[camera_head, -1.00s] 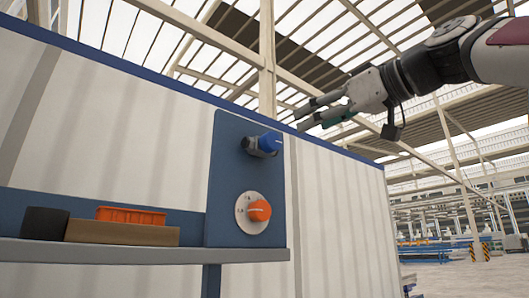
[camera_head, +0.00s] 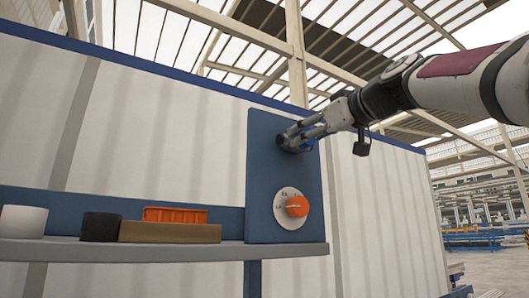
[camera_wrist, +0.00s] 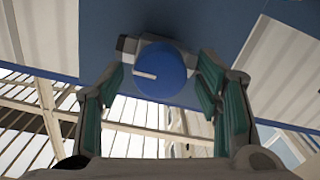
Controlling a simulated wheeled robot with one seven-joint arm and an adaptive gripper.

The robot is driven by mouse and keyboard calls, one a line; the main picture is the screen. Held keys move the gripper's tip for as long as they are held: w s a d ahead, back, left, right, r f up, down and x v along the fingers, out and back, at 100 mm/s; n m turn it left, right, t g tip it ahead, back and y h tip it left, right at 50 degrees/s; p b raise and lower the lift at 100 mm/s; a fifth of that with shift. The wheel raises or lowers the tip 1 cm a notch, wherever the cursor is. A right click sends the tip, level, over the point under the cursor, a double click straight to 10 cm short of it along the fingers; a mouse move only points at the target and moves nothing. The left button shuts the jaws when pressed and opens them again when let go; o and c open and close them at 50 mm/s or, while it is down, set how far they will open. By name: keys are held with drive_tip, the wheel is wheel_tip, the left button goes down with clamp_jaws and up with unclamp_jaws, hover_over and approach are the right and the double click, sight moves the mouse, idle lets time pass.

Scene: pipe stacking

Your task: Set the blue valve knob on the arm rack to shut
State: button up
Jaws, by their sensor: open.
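The blue valve knob (camera_wrist: 165,72) is round with a white pointer line and fills the upper middle of the wrist view. The line points to the left in that view. My gripper (camera_wrist: 165,95) is open, with one green-padded finger on each side of the knob. I cannot tell whether either finger touches it.
An orange knob (camera_head: 296,206) on a pale dial (camera_head: 284,218) sits below on the same panel. The shelf (camera_head: 150,250) at left carries an orange crate (camera_head: 175,214), a brown block (camera_head: 170,233), a black cylinder (camera_head: 101,227) and a white cylinder (camera_head: 24,221).

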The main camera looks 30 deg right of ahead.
drive_tip(key=shift+w, duration=0.2)
drive_tip(key=c, duration=1.2)
drive_tip(key=shift+o, duration=0.2)
drive_tip(key=shift+d+m+p, duration=0.1)
drive_tip(key=shift+m+p, duration=2.55)
drive_tip(key=shift+m, duration=6.35)
